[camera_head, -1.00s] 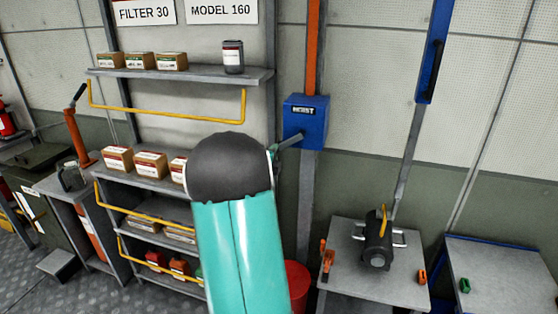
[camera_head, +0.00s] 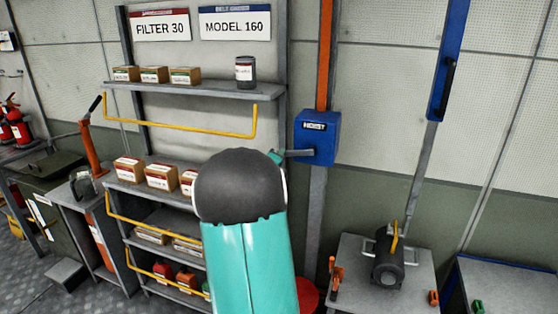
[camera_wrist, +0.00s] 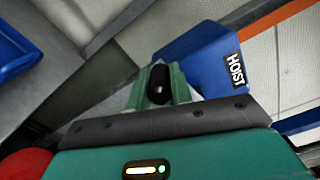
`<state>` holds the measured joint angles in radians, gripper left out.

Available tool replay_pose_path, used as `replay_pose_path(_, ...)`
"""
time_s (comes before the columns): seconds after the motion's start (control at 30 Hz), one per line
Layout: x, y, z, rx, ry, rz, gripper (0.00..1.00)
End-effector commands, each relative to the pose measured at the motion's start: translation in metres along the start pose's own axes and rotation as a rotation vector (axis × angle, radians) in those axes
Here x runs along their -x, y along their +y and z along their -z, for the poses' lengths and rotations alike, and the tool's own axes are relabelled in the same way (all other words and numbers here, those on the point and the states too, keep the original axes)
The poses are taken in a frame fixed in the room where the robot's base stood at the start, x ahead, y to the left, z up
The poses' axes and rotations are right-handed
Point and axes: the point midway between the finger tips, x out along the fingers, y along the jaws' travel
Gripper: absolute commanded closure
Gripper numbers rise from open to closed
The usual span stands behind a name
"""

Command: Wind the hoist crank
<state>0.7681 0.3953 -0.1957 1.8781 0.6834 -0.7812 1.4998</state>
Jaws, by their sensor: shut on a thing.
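The blue hoist box (camera_head: 317,137), labelled HOIST, is fixed to a grey post right of centre in the head view. It also shows in the wrist view (camera_wrist: 200,68). A short grey crank arm (camera_head: 299,153) reaches left from the box's lower part, nearly level. In the wrist view, my gripper (camera_wrist: 159,88) has its green fingers shut around the dark crank handle (camera_wrist: 159,80), seen end-on, just beside the box. In the head view my gripper (camera_head: 276,156) is mostly hidden behind my own dark-capped teal arm, with only a green tip showing.
A shelf (camera_head: 190,89) with boxes, a dark can and yellow rails (camera_head: 180,132) stands left of the hoist. A grey table (camera_head: 362,307) with a dark cylindrical unit (camera_head: 387,262) is at lower right. A red drum (camera_head: 309,296) stands below the hoist.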

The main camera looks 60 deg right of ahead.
Motion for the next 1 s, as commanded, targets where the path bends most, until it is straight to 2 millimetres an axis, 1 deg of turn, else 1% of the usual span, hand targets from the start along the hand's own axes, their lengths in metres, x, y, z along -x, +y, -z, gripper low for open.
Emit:
replay_pose_path(0.03,0.000,-0.006,-0.004,-0.002,-0.007,0.012,1.00)
replay_pose_path(0.17,-0.001,-0.007,-0.003,-0.002,-0.006,0.013,1.00)
replay_pose_path(0.2,-0.001,-0.007,-0.003,-0.002,-0.005,0.014,0.75)
replay_pose_path(0.3,-0.001,-0.006,-0.002,-0.002,-0.004,0.012,0.57)
replay_pose_path(0.57,0.000,-0.003,0.000,-0.001,-0.001,0.007,0.57)
replay_pose_path(0.67,0.004,-0.003,0.000,-0.001,-0.001,0.006,0.57)
replay_pose_path(0.77,0.015,-0.002,0.000,0.000,-0.001,0.004,0.57)
replay_pose_path(0.87,0.033,-0.003,-0.001,-0.001,-0.002,0.005,0.57)
replay_pose_path(1.0,0.065,-0.002,-0.001,-0.002,-0.003,0.004,0.57)
